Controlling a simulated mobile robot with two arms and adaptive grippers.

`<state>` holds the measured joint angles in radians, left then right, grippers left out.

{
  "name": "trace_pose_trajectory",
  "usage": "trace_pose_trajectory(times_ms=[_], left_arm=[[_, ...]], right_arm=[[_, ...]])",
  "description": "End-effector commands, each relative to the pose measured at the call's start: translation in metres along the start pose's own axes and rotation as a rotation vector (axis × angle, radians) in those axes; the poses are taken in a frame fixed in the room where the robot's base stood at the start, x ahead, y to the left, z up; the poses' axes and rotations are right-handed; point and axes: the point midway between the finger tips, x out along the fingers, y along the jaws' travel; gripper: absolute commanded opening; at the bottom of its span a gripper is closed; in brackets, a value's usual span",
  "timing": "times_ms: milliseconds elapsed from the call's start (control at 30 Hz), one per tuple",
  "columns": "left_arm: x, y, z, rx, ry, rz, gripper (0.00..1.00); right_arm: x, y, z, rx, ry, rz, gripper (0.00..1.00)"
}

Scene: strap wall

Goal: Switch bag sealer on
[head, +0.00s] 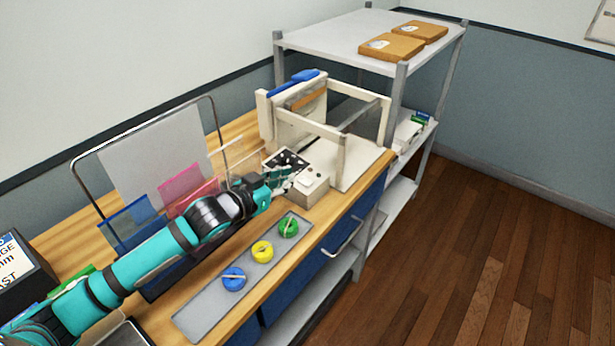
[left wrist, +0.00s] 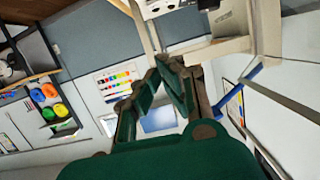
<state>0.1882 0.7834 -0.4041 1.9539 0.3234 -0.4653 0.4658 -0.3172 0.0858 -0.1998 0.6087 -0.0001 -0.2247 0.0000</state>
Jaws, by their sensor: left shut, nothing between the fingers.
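The bag sealer (head: 345,141) stands at the far right end of the workbench. It has a white frame with a blue bar on top and a small cream control box (head: 309,184) at its front left. The switch itself is too small to make out. My right gripper is out of view.
A grey tray (head: 207,314) with blue, yellow and green round pieces lies along the bench front. A wire rack (head: 150,120) with coloured sheets stands behind my left arm. A metal shelf (head: 340,38) with two brown boxes stands to the right. The floor at right is clear.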

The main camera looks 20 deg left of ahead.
Motion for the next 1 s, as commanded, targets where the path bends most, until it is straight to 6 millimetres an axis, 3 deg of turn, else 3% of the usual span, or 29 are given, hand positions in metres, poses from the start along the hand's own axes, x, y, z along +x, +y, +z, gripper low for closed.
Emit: trace_pose_trajectory(times_ms=[300,467,533,700,1000], left_arm=[[0.064,0.000,-0.005,-0.002,0.003,0.000,0.00],[0.092,0.001,-0.002,0.000,-0.001,0.000,0.00],[0.093,0.001,0.014,-0.002,-0.005,0.000,0.00],[0.097,0.001,0.032,-0.001,-0.001,0.000,0.00],[0.098,0.001,0.039,0.000,0.000,0.001,0.00]], right_arm=[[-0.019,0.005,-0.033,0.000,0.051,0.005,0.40],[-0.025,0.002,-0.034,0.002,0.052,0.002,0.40],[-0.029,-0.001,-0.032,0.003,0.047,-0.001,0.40],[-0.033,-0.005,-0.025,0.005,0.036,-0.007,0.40],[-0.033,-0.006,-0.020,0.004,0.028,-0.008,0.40]])
